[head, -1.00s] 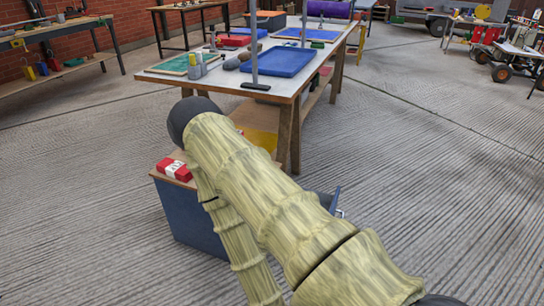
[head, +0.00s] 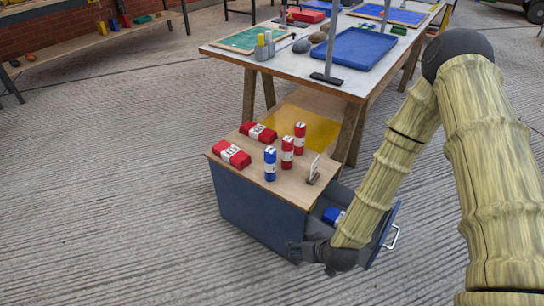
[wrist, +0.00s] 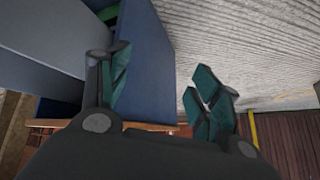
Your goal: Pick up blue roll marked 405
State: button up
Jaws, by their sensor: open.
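A blue roll (head: 270,163) with a white label stands upright on the wooden top of a blue cabinet (head: 258,212). Another blue roll (head: 333,215) shows partly inside the cabinet's open drawer (head: 382,236). I cannot read the number on either one. My gripper (head: 304,252) is low beside the cabinet, near the open drawer, below the level of the top. In the wrist view my gripper (wrist: 160,88) has its dark teal fingers apart with nothing held between them. A blue panel (wrist: 147,60) shows beyond the left finger; no roll is clear there.
Several red rolls share the cabinet top, two lying (head: 232,153) and two upright (head: 287,152). A small card holder (head: 313,172) stands at its right edge. Behind is a worktable (head: 225,55) with a blue tray (head: 358,50). The floor at left is clear.

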aim_at(274, 155)
jog(key=w+a+r+t, duration=0.2)
jog(key=w+r, duration=0.4)
jog(key=w, duration=0.1)
jog(key=w+a+r+n+t+y+p, duration=0.1)
jog(key=w+a+r, duration=0.1)
jog(key=w+r, duration=0.4)
jog(key=w+a+r+n+t+y+p, duration=0.1)
jog(key=w+a+r+t, duration=0.1)
jog(key=w+r, duration=0.5)
jog(key=shift+w+a+t, duration=0.3)
jog(key=shift+w+a, duration=0.2)
jog(key=shift+x, duration=3.2)
jog(key=shift+a+r, duration=0.1)
jog(key=shift+r, duration=0.1)
grip_shut()
